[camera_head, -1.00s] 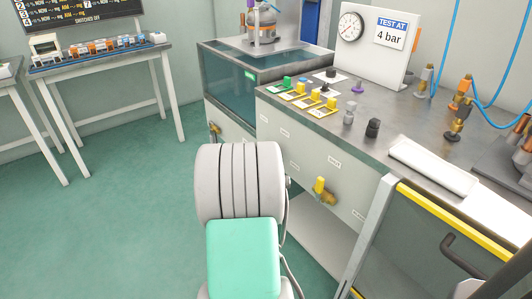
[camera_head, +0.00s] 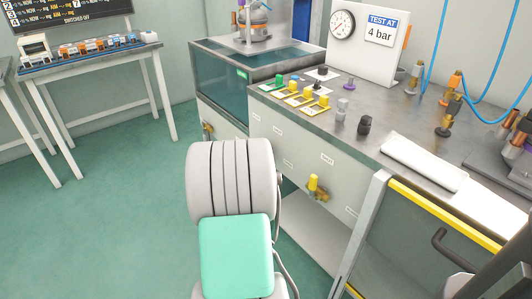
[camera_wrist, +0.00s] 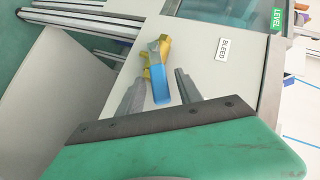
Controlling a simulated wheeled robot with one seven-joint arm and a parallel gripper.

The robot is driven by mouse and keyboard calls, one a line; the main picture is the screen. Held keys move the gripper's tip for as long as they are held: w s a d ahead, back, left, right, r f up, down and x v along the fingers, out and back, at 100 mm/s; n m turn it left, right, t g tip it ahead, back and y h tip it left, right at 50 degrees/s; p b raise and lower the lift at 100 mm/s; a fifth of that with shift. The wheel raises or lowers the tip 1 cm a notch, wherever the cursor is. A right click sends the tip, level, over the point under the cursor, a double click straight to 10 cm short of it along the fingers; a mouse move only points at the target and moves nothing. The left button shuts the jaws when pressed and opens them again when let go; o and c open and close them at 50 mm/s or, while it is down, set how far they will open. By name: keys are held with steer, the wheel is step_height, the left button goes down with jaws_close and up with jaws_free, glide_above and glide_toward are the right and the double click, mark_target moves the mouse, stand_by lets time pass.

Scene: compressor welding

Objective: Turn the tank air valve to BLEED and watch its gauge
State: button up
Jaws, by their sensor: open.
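A brass valve with a blue lever (camera_wrist: 158,85) sits on a pale panel in the wrist view, beside a white BLEED label (camera_wrist: 222,49). My gripper (camera_wrist: 158,78) is open, with one finger on each side of the blue lever; contact cannot be told. In the head view a brass valve (camera_head: 208,130) shows small on the front below the water tank (camera_head: 235,85). My arm fills the middle there and my gripper is hidden. A round white gauge (camera_head: 342,24) stands on a white board beside a "TEST AT 4 bar" sign (camera_head: 380,30); its reading is too small to tell.
A yellow-handled valve (camera_head: 314,187) sticks out of the bench front. The grey bench top (camera_head: 375,115) bears several coloured knobs, fittings and a white tray (camera_head: 424,163). A yellow-edged guard (camera_head: 430,217) stands at right. The green floor (camera_head: 90,225) at left is clear.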

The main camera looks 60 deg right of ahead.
steer(key=p+v, duration=0.1)
steer(key=v, duration=0.7)
